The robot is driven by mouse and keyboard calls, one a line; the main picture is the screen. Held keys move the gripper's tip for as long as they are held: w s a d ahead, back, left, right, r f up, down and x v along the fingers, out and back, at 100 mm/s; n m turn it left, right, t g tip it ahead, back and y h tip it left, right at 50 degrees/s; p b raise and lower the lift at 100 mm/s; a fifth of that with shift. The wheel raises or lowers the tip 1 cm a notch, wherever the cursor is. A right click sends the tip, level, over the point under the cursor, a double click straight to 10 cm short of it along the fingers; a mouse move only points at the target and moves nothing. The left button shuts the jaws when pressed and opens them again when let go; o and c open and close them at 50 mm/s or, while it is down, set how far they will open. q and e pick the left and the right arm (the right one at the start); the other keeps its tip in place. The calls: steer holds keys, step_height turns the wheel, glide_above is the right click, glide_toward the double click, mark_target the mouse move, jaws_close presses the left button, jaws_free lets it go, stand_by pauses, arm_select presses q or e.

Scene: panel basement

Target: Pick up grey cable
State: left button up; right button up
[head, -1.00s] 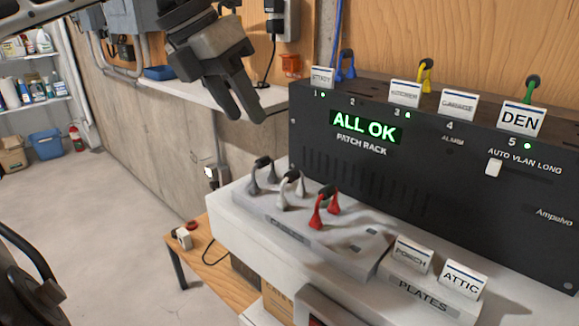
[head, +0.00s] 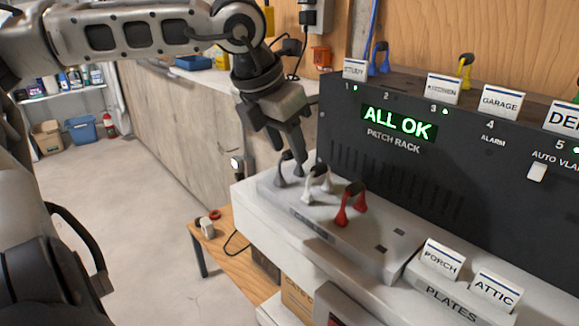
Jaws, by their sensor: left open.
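The grey cable (head: 280,176) is a short loop standing at the left end of the light grey cable holder (head: 312,222). A white cable (head: 308,193) and a red cable (head: 342,215) stand to its right in the same holder. My left gripper (head: 287,160) is open, pointing down, with its fingers right at the top of the grey cable. The fingers partly cover the cable, and I cannot tell whether they touch it. My right gripper is not in view.
The black patch rack (head: 390,180) stands close behind the holder, its display reading ALL OK. A plates holder (head: 435,285) with PORCH and ATTIC plates is at the front right. A small wooden table (head: 240,258) is lower left.

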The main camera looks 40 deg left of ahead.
mark_target(289, 150)
arm_select(q)
steer(key=x, duration=0.3)
steer(key=shift+w+d+f, duration=0.1)
steer(key=shift+f, duration=0.2)
jaws_close()
steer(key=shift+r, duration=0.1)
